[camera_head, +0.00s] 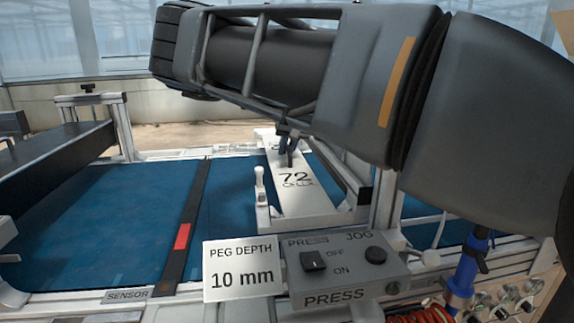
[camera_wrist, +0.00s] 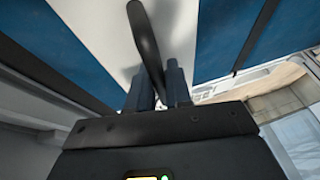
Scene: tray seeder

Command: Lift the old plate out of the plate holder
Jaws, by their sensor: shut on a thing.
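The old plate (camera_head: 303,200) is a long pale plate marked 72 CELL, lying across the blue belt in the head view. It also shows as a pale strip in the wrist view (camera_wrist: 195,30). My gripper (camera_head: 289,150) is at the plate's far part, with its fingers pointing down. In the wrist view my gripper (camera_wrist: 158,88) is shut on a dark, rounded handle (camera_wrist: 143,35) of the plate. The plate holder (camera_head: 362,202) shows as pale framing beside the plate. I cannot tell whether the plate still touches it; my arm hides part of the far side.
A white-topped lever (camera_head: 260,184) stands just left of the plate. In front are the PRESS control box (camera_head: 340,270) and a PEG DEPTH 10 mm sign (camera_head: 242,270). A dark bar with a red mark (camera_head: 182,237) crosses the blue belt (camera_head: 90,200), which is otherwise bare.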

